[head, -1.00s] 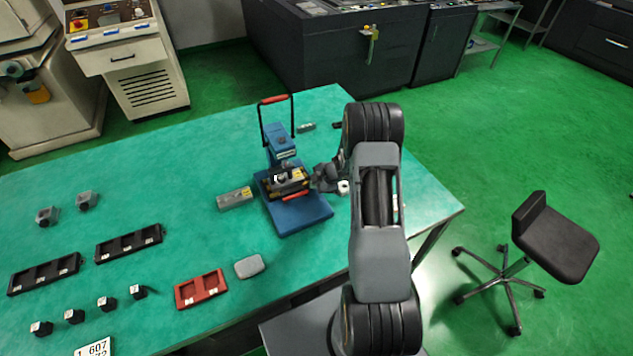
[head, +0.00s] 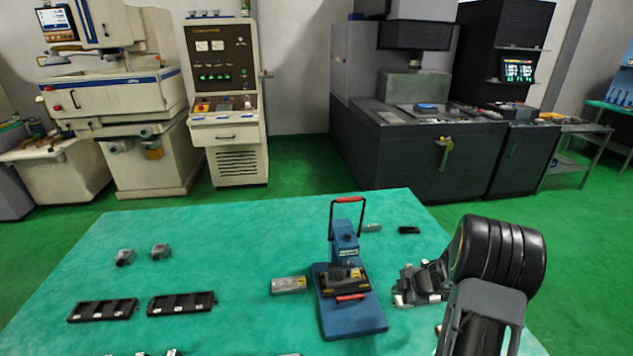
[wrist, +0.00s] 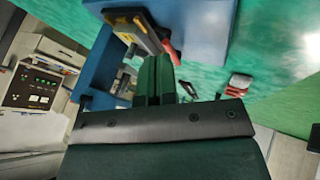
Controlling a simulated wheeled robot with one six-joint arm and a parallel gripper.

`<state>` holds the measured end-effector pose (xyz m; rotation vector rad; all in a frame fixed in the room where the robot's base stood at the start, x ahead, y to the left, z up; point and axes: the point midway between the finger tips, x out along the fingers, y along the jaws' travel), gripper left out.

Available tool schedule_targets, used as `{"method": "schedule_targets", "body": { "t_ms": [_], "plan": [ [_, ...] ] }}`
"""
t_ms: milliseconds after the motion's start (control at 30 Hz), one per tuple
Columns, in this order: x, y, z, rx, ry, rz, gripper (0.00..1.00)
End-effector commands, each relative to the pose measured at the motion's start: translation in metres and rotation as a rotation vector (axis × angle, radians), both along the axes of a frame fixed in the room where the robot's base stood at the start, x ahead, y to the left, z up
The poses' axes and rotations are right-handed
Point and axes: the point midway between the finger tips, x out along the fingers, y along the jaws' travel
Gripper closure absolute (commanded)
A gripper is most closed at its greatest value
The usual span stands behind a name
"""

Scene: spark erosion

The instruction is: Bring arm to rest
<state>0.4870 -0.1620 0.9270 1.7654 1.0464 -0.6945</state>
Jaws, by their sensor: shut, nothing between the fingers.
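My gripper (head: 402,299) is at the right of the blue press in the head view, with its fingers pointing left and apart from the press. In the wrist view the gripper's fingers (wrist: 157,80) lie together, empty. The blue press (head: 346,247) stands on the green table (head: 230,240), with a red-gripped raised handle and a black and yellow fixture on its base. The press also shows in the wrist view (wrist: 205,30), close beyond the fingers. My arm's lower part runs out of the picture at the bottom right.
A grey block (head: 289,285) lies left of the press. Black trays (head: 182,303) and small grey parts (head: 160,251) sit at the table's left. Small pieces (head: 408,230) lie behind the press. Machines (head: 415,150) stand beyond the table. The table's middle left is clear.

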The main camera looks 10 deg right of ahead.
Motion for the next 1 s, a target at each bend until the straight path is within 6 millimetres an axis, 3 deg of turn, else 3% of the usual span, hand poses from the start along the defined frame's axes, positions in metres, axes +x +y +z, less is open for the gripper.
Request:
{"method": "schedule_targets", "body": {
  "t_ms": [67, 200, 300, 433, 567, 700, 900, 1000],
  "plan": [
    [0.004, -0.012, -0.002, -0.045, -0.007, -0.066, 1.0],
    [0.002, -0.051, -0.008, -0.149, 0.009, -0.396, 1.0],
    [-0.011, -0.075, 0.019, -0.228, 0.022, -0.7, 1.0],
    [-0.044, -0.074, 0.066, -0.264, 0.079, -1.068, 1.0],
    [-0.09, -0.033, 0.108, -0.192, 0.194, -1.358, 1.0],
    [-0.135, 0.037, 0.144, -0.025, 0.349, -1.517, 1.0],
    [-0.174, 0.119, 0.181, 0.211, 0.463, -1.507, 1.0],
    [-0.181, 0.141, 0.197, 0.291, 0.437, -1.455, 1.0]
  ]
}}
